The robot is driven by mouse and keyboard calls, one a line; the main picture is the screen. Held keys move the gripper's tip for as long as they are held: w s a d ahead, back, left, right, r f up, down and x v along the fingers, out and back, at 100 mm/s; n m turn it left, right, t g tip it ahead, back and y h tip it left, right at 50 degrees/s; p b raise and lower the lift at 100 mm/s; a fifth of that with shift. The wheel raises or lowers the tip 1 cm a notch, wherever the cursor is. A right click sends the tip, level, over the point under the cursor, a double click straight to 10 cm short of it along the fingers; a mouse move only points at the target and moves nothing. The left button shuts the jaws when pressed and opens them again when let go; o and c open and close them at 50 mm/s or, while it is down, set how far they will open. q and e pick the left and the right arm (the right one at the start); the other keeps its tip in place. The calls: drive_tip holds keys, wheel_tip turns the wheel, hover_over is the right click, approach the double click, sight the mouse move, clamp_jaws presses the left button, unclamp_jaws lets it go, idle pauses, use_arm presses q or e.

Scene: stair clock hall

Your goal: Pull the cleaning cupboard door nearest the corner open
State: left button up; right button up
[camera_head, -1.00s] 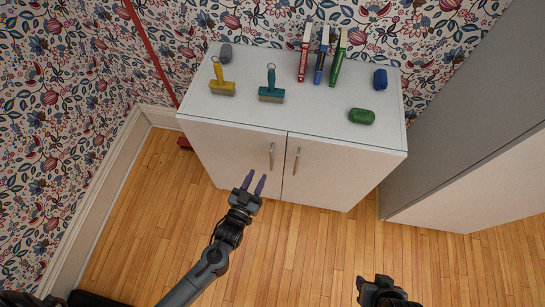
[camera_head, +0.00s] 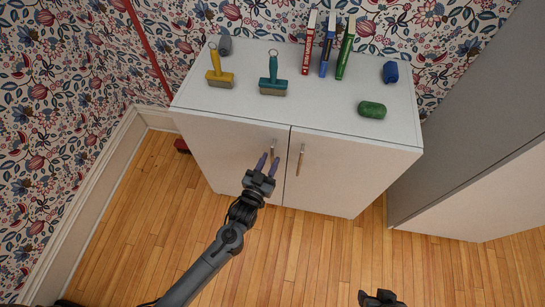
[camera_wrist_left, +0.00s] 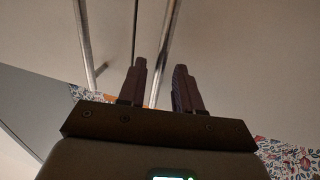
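The white cupboard's left door (camera_head: 225,160), the one nearer the wall corner, is closed. Its upright metal bar handle (camera_head: 273,148) is near the seam between the doors. My left gripper (camera_head: 268,161) is at this handle, its two purple fingers spread apart. In the left wrist view a metal bar (camera_wrist_left: 160,70) shows in the gap between the fingers; I cannot tell whether they touch it. The right door (camera_head: 340,175) is closed too, with its own bar handle (camera_head: 300,160). My right gripper (camera_head: 380,299) is only partly in view at the bottom edge, its fingers unclear.
On the cupboard top (camera_head: 320,105) are a yellow brush (camera_head: 220,78), a teal brush (camera_head: 272,82), several upright books, and green (camera_head: 372,109), blue (camera_head: 390,72) and grey rolls. A grey cabinet (camera_head: 470,120) stands at right. The wooden floor in front is clear.

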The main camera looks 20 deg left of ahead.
use_arm(q)
drive_tip(key=shift+w+d+b, duration=0.1)
drive_tip(key=shift+w+b, duration=0.25)
drive_tip(key=shift+w, duration=1.1)
drive_tip(key=shift+c, duration=0.5)
clamp_jaws()
